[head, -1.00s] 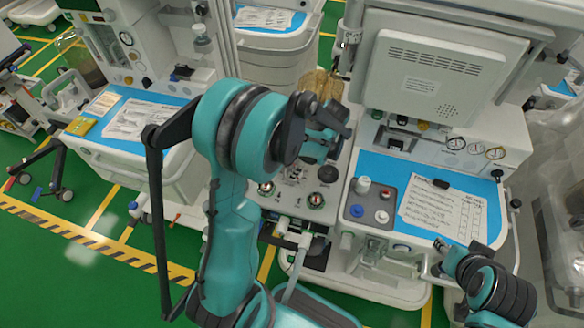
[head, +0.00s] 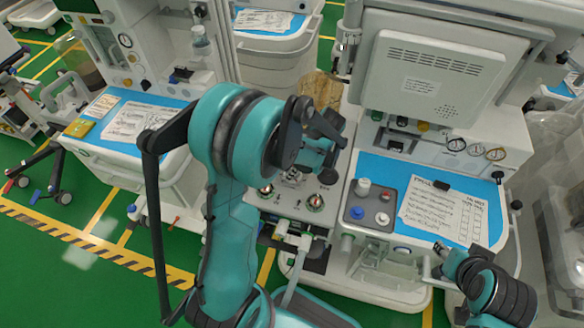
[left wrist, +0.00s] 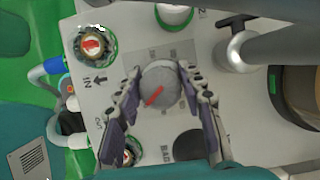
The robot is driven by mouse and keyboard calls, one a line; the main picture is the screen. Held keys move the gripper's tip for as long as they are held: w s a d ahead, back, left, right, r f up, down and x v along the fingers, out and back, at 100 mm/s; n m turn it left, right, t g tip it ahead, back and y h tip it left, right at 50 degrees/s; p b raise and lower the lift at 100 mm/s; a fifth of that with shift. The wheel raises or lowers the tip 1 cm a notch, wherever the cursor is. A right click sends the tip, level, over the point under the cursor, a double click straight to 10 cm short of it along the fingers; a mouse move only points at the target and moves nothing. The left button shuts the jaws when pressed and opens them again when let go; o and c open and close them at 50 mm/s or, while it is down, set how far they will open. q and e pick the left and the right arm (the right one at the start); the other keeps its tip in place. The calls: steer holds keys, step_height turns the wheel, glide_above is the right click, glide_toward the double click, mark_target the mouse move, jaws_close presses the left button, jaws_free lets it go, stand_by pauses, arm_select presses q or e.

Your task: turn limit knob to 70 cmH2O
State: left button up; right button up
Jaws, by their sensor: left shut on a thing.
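The limit knob (left wrist: 160,88) is a round grey knob with a red line, on a pale panel in the left wrist view. Its red line runs toward the lower left of that picture. My left gripper (left wrist: 163,95) has one finger on each side of the knob and is shut on it. In the head view my left gripper (head: 318,158) is over the panel between the carts, and my arm and gripper hide the knob there. My right arm shows at the lower right; its gripper (head: 441,250) is too small and dark to read.
A cart with a blue top (head: 375,168) and a paper sheet (head: 440,208) stands to the right.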

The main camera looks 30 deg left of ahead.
arm_select(q)
steer(key=o, duration=1.2)
steer(key=shift+c, duration=0.2)
steer(key=shift+r, duration=0.1)
steer(key=v, duration=1.1)
steer(key=shift+d+r, duration=0.25)
steer(key=shift+r, duration=0.1)
